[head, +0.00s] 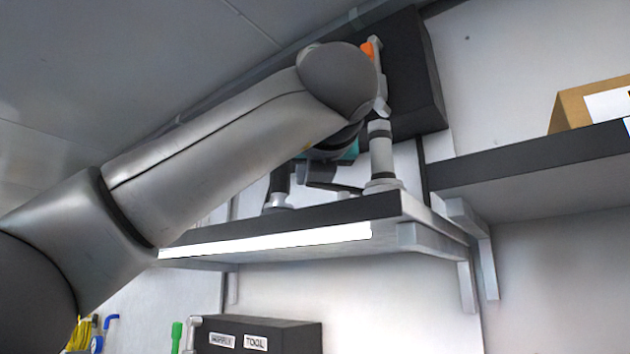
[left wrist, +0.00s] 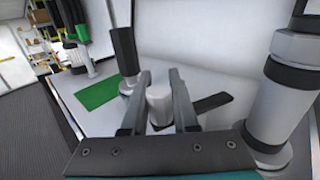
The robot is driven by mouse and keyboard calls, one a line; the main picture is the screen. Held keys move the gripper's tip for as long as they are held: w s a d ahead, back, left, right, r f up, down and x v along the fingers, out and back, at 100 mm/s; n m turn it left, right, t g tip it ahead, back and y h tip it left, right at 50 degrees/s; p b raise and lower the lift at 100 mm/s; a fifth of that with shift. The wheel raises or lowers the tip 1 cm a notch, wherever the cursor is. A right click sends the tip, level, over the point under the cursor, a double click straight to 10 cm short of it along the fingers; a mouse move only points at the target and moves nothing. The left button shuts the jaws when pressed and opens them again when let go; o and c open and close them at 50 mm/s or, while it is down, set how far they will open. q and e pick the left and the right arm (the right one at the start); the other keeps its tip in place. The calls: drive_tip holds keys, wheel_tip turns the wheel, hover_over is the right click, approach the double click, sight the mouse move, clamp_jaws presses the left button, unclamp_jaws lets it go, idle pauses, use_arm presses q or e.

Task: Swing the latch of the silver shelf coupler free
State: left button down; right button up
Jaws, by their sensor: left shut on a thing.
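My left gripper (left wrist: 158,80) has its two fingers on either side of a short light grey cylinder (left wrist: 159,104) standing on the shelf, and is shut on it. A dark flat bar (left wrist: 205,106) lies right of the cylinder, partly behind the right finger. I cannot tell whether it is the latch or whether it joins the cylinder. A black upright handle on a silver base (left wrist: 124,50) stands just left of the fingers. A larger silver and black column (left wrist: 280,100) stands to the right; it also shows in the head view (head: 381,157). My forearm hides much of the work there.
The shelf (head: 300,217) has a dark front edge with a white strip. A large dark box (head: 415,75) is behind the column. Another shelf (head: 530,165) with a cardboard box (head: 585,105) is at right. A black toolbox (head: 255,333) stands below. A green patch (left wrist: 97,93) lies on the shelf.

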use_arm(q)
drive_tip(key=shift+s+n+y, duration=0.2)
drive_tip(key=shift+n+y, duration=0.2)
drive_tip(key=shift+y, duration=0.5)
drive_tip(key=c, duration=0.7)
unclamp_jaws()
